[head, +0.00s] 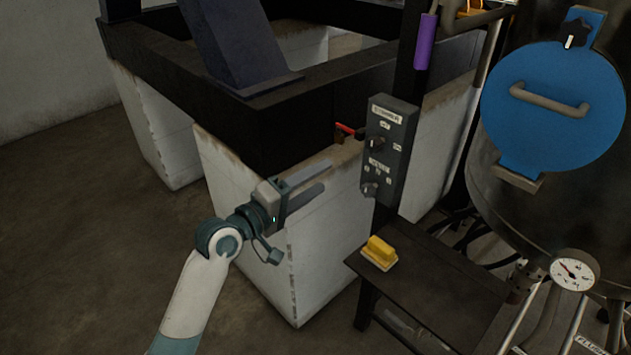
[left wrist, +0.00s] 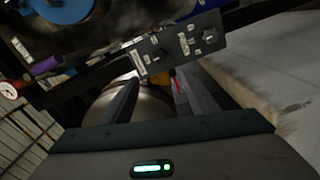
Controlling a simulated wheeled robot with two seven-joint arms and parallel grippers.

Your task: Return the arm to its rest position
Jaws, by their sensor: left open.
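My left gripper (head: 308,186) is open and empty in the head view. It is held in the air in front of the white block base, to the left of a grey control box. In the left wrist view its two fingers (left wrist: 152,100) stand apart with nothing between them. The left arm reaches up from the bottom left of the head view, bent at the elbow-like joint. My right gripper does not show in either view.
The control box (head: 388,150) with knobs sits on a dark post. A dark bench (head: 440,285) carries a yellow object (head: 379,253). A blue round hatch (head: 553,108) and a gauge (head: 572,273) are at right. Floor at left is clear.

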